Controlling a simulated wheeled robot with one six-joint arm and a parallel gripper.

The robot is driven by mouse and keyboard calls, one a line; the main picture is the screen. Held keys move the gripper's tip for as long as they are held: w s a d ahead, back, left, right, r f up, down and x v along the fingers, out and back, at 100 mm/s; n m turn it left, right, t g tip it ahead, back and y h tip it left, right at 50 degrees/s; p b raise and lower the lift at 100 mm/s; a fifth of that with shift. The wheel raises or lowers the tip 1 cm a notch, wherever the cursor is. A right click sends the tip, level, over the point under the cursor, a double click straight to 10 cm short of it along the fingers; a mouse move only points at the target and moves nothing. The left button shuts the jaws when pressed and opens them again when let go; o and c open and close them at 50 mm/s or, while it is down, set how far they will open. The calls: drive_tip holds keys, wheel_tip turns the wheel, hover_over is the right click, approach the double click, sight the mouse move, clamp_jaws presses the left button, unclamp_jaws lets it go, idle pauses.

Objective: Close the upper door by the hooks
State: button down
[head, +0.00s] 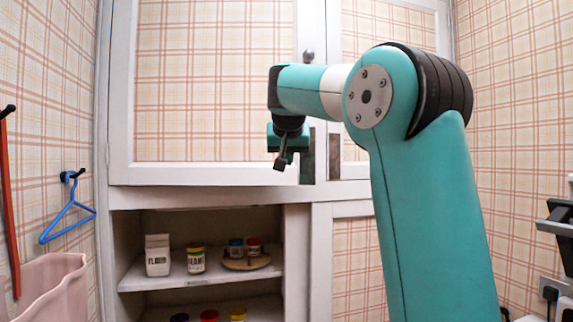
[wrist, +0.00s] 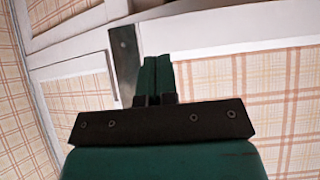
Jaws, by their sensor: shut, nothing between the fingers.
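The upper door by the hooks (head: 215,80) is the left upper cabinet door, white-framed with a plaid panel. A round knob (head: 309,56) sits near its right edge. The door looks close to the cabinet front; I cannot tell whether a small gap remains. My gripper (head: 281,163) is in front of the door's lower right corner, pointing down, shut and empty. In the wrist view its fingers (wrist: 158,75) are together beside a dark metal plate (wrist: 125,60). I cannot tell whether they touch the door. My arm hides part of the right upper door (head: 390,25).
An open shelf (head: 205,281) below holds a flour box (head: 158,255), jars and a round board (head: 246,263). On the left wall hang a blue hanger (head: 68,218) and a red strip (head: 9,200), above a pink bin (head: 50,285). Dark equipment (head: 555,225) stands at right.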

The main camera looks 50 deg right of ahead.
sight(286, 171)
drive_tip(key=shift+w+d+f+p, duration=0.3)
drive_tip(key=shift+w+d+p, duration=0.2)
drive_tip(key=shift+w+d, duration=0.2)
drive_tip(key=shift+w+d+f+p, duration=0.3)
drive_tip(key=shift+w+d+p, duration=0.15)
drive_tip(key=shift+w+d, duration=0.25)
drive_tip(key=shift+w+d+f+p, duration=0.3)
drive_tip(key=shift+w+d+p, duration=0.2)
drive_tip(key=shift+w+d, duration=0.2)
